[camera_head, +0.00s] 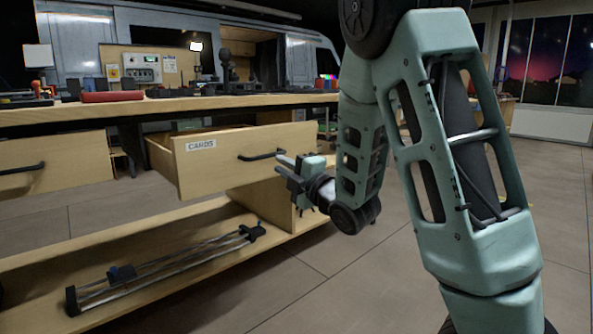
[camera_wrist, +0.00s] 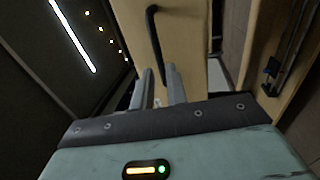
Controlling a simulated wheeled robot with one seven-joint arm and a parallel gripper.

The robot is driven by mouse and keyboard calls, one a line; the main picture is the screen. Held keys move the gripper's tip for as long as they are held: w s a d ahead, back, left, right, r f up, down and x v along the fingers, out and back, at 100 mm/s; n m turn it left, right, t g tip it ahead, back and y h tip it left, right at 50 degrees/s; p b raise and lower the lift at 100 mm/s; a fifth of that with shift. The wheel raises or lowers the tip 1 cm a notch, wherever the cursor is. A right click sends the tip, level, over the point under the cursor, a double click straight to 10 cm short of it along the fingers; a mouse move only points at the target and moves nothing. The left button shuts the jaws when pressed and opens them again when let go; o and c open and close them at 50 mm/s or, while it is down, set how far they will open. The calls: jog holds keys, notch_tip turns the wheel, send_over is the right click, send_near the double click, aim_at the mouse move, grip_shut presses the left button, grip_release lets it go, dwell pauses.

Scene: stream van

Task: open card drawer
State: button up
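The wooden card drawer (camera_head: 225,163) with a white CARDS label (camera_head: 200,145) stands pulled out from the bench, with its left side wall showing. Its black bar handle (camera_head: 262,155) is on the right part of the front. My gripper (camera_head: 283,165) is at the right end of this handle. In the wrist view, the handle (camera_wrist: 152,30) runs down the drawer front toward my gripper (camera_wrist: 160,72). The two grey fingers stand apart with a gap between them, near the handle's lower end. Whether they touch the handle is unclear.
Another drawer front with a black handle (camera_head: 22,168) is at the left. The benchtop (camera_head: 170,106) above holds equipment. The floor (camera_head: 340,280) in front is clear.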

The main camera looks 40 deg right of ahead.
jog(key=shift+s+f+b, duration=0.25)
jog(key=shift+s+b, duration=1)
jog(key=shift+b, duration=1.35)
jog(key=shift+s+f+b, duration=0.25)
jog(key=shift+s+b, duration=0.95)
jog(key=shift+b, duration=1.35)
